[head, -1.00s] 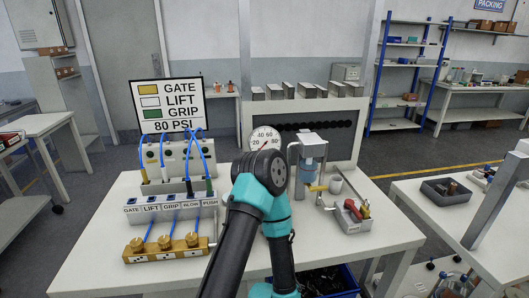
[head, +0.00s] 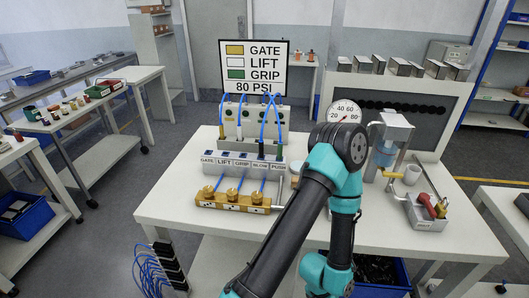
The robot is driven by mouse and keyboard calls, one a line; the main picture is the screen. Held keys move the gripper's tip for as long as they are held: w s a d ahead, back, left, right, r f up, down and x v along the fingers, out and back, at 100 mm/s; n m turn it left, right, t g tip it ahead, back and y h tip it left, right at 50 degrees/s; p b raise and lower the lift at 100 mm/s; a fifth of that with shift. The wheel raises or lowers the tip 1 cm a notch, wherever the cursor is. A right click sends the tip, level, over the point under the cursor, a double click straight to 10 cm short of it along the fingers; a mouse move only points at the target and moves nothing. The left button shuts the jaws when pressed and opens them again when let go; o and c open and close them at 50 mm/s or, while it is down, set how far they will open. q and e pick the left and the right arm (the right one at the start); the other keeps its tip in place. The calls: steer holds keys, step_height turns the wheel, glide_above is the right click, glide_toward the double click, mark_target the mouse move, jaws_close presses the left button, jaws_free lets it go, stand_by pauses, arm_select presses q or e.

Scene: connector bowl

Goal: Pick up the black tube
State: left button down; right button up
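I cannot pick out a wholly black tube for certain. Thin blue tubes (head: 264,118) loop down from the grey valve panel (head: 250,119) at the back of the white table. One ends in a dark tip (head: 261,149) just behind the BLOW label on the light labelled block (head: 243,164). Other ends look yellow and white. One black and teal arm of mine rises from the bottom edge and bends at a large black joint right of the block. No gripper fingers show.
A brass block with knobs (head: 232,202) lies in front of the labelled block. A gauge (head: 344,112), a clear cylinder stand (head: 388,145) and a grey tool box (head: 427,213) are to the right. A black rack with blue hoses (head: 168,266) hangs at the table's left.

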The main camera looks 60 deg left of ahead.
arm_select(q)
steer(key=c, duration=1.8)
jaws_free()
steer(key=o, duration=0.9)
steer(key=shift+c, duration=0.2)
steer(key=shift+w, duration=0.1)
